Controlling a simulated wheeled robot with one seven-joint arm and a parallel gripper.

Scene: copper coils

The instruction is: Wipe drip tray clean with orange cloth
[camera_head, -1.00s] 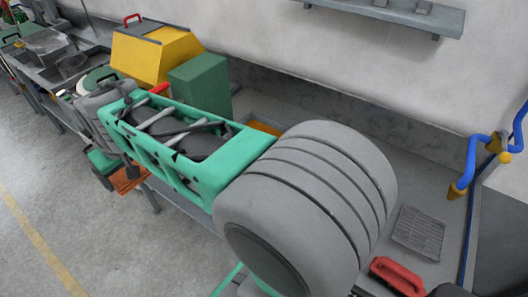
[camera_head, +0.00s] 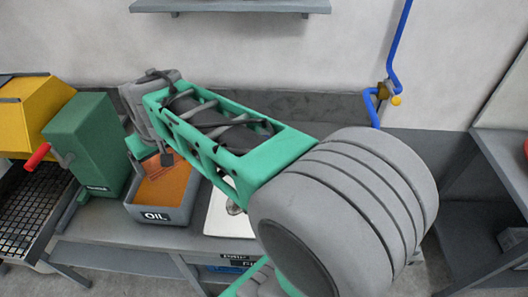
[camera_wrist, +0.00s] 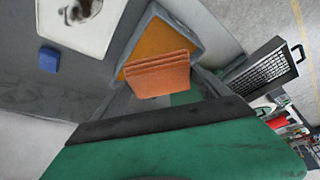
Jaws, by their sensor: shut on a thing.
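The orange cloth (camera_wrist: 157,74) shows in the middle of the wrist view as a flat, ridged piece. My gripper (camera_head: 164,156) is shut on it, above the back of the grey OIL bin (camera_head: 153,213). The bin also shows in the wrist view (camera_wrist: 199,34), with an orange-brown inside behind the cloth. A pale tray (camera_head: 218,216) right of the bin is partly hidden by my arm. In the wrist view this pale tray (camera_wrist: 98,40) has brown stains and a dark metal piece on it.
A green box (camera_head: 88,140) with a red lever (camera_head: 37,157) stands left of the bin. Further left are a yellow machine (camera_head: 30,115) and a black grate (camera_head: 25,220). A blue block (camera_wrist: 48,60) lies on the bench. A blue pipe (camera_head: 397,45) runs down the wall.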

